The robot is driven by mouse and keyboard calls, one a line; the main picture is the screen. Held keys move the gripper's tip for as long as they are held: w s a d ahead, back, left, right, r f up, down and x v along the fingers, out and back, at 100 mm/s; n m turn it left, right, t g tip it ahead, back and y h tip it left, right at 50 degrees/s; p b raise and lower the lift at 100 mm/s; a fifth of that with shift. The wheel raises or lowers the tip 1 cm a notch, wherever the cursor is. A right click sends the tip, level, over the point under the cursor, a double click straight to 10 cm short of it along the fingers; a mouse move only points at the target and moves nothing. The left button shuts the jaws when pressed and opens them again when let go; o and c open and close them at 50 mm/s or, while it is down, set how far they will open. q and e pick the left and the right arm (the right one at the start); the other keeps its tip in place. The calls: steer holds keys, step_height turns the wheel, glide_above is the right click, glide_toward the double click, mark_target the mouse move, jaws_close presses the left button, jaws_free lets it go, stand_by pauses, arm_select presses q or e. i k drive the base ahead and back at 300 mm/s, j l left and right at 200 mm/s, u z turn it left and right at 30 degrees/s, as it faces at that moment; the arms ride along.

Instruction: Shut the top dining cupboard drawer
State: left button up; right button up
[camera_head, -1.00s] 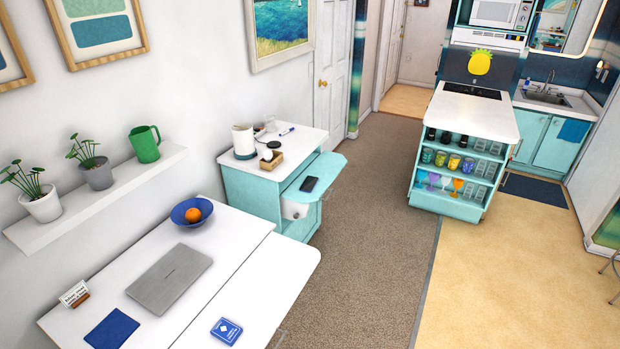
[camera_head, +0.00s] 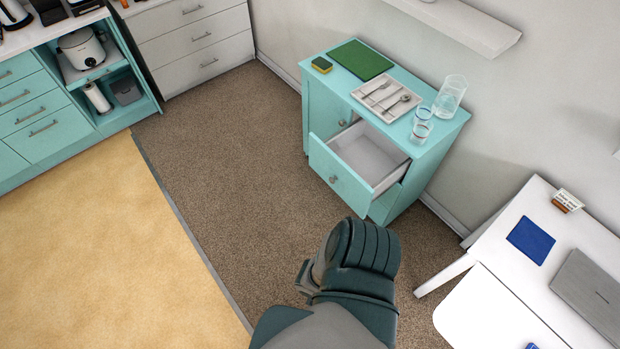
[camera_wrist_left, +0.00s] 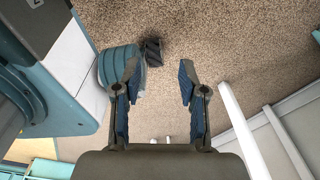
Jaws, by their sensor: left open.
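The teal dining cupboard (camera_head: 432,160) stands against the wall at the upper right of the head view. Its top drawer (camera_head: 338,178) is pulled out, and the pale inside looks empty. The drawer front with its round knob faces the lower left. My left gripper (camera_wrist_left: 160,80) is open and empty in the left wrist view, with the brown carpet beyond its fingers. A dark teal and grey part of my arm rises from the bottom of the head view, in front of and apart from the drawer. My right gripper is not in view.
A cutlery tray (camera_head: 388,98), green board (camera_head: 360,60), sponge (camera_head: 322,65), glasses (camera_head: 422,130) and a jug (camera_head: 449,96) stand on the cupboard. A white table (camera_head: 510,285) is at the right. Open carpet (camera_head: 230,150) lies left of the drawer.

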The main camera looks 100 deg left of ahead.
mark_target(359, 164)
steer(key=u, duration=3.1)
